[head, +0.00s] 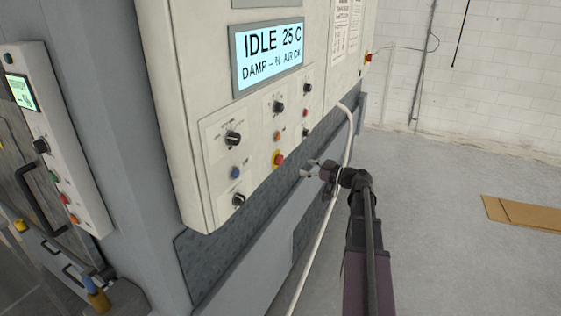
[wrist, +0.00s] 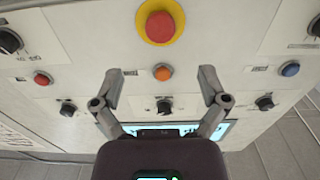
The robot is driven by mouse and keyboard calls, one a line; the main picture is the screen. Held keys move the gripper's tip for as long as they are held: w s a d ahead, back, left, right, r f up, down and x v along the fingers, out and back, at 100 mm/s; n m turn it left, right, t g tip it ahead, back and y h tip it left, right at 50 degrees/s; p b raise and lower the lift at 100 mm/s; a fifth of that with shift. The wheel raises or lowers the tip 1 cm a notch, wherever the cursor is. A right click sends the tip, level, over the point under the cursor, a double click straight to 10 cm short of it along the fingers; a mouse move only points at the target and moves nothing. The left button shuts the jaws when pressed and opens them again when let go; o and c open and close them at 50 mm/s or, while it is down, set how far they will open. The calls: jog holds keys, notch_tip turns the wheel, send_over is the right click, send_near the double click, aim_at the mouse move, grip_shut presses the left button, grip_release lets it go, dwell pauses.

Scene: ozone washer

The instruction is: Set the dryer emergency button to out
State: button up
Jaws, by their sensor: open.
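The dryer emergency button (head: 278,159) is a red mushroom head on a yellow collar, low on the cabinet's control panel. In the wrist view the red button (wrist: 160,20) is at the top centre, beyond the fingertips. I cannot tell whether it is pressed in or out. My gripper (head: 308,168) is just right of the button in the head view, in front of the panel. In the wrist view my gripper (wrist: 160,75) has its two fingers spread wide, with nothing between them. It appears apart from the button.
Around the button are black knobs (head: 233,139), a blue button (head: 235,172) and an orange button (wrist: 162,72). A lit display (head: 269,53) reads IDLE 25 C. A white hose (head: 330,190) runs down near my arm. Open floor (head: 430,240) lies to the right, with cardboard (head: 525,213).

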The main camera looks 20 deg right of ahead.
aim_at(282, 160)
jog(key=x, duration=1)
